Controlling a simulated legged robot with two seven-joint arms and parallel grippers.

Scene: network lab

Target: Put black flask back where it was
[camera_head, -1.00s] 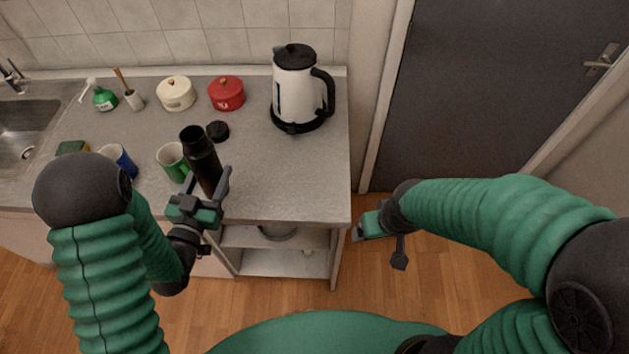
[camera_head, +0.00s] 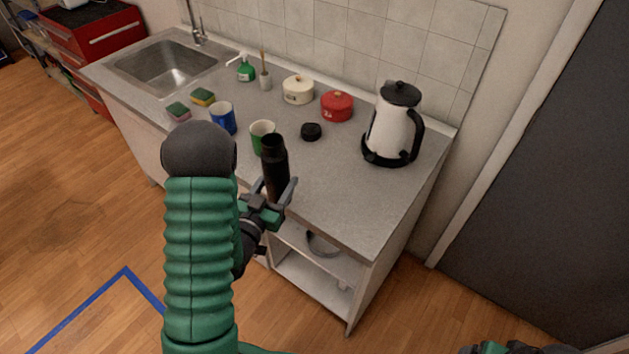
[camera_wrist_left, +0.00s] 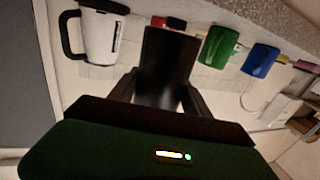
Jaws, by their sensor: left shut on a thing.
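The black flask (camera_head: 273,165) is upright in the head view, at the front edge of the counter, with its top uncapped. My left gripper (camera_head: 270,203) is shut on its lower part. Whether its base touches the counter is hidden. In the left wrist view the flask (camera_wrist_left: 166,65) stands between the fingers. A black cap (camera_head: 311,131) lies on the counter behind the flask. Only a part of my right gripper (camera_head: 492,348) shows at the bottom edge; its fingers cannot be made out.
A green mug (camera_head: 259,139) is just behind and left of the flask, a blue mug (camera_head: 223,118) further left. A white kettle (camera_head: 392,128), red pot (camera_head: 337,106) and cream pot (camera_head: 298,90) stand behind. The counter (camera_head: 345,205) is clear to the right of the flask.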

